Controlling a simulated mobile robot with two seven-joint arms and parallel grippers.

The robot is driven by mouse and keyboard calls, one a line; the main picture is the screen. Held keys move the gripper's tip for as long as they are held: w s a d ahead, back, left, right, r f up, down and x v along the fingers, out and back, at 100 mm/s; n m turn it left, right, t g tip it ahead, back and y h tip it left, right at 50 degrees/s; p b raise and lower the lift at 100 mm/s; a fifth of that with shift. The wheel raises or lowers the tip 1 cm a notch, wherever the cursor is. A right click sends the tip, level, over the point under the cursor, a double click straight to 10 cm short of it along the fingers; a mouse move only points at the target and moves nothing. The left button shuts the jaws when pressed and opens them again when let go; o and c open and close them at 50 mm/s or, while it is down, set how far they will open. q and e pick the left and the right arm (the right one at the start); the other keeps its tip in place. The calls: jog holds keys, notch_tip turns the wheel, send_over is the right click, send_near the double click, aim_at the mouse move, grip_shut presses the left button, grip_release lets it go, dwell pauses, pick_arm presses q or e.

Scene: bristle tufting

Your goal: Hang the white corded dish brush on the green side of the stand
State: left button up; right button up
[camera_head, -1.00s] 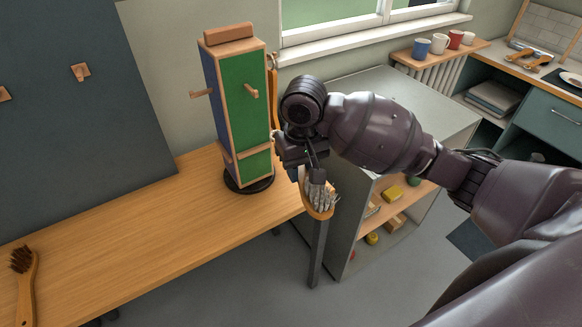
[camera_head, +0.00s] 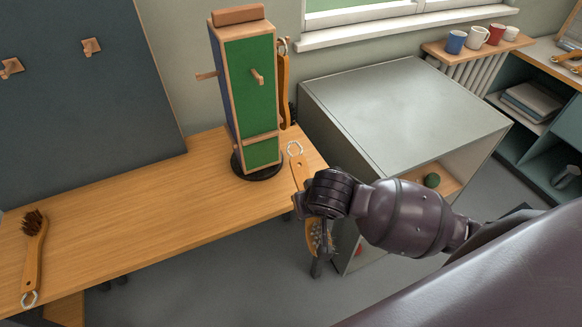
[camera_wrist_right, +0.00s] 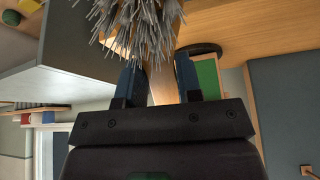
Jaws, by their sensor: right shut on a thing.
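The stand (camera_head: 250,100) is a tall block with a green face, a blue face on its left and a round black base on the table. A wooden peg (camera_head: 258,76) on the green face is empty. My right gripper (camera_head: 305,203) is shut on the handle of the white corded dish brush (camera_head: 299,170), in front and right of the stand. The handle points up with its pale cord loop (camera_head: 295,148) at the top, apart from the peg. The grey-white bristles (camera_head: 318,236) hang below; the right wrist view shows them too (camera_wrist_right: 130,25). My left gripper is not in view.
Another wooden brush (camera_head: 283,88) hangs on the stand's right side. A dark-bristled brush (camera_head: 34,250) lies at the left of the wooden table (camera_head: 150,215). A grey cabinet (camera_head: 400,110) stands close right of the table. The middle of the table is clear.

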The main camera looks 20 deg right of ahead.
jog(key=shift+s+a+f+t, duration=0.25)
jog(key=shift+s+f+t, duration=0.05)
jog(key=shift+f+t, duration=0.2)
jog(key=shift+a+t, duration=0.1)
jog(key=shift+t, duration=0.4)
jog(key=w+a+r+n+t, duration=0.2)
jog(key=w+r+t, duration=0.4)
jog(key=r, duration=0.4)
jog(key=w+f+t+y+b, duration=0.1)
jog(key=w+t+b, duration=0.1)
jog(key=w, duration=0.8)
jog(key=shift+a+f+b, duration=0.25)
jog(key=shift+a+b, duration=0.2)
jog(key=shift+w, duration=0.1)
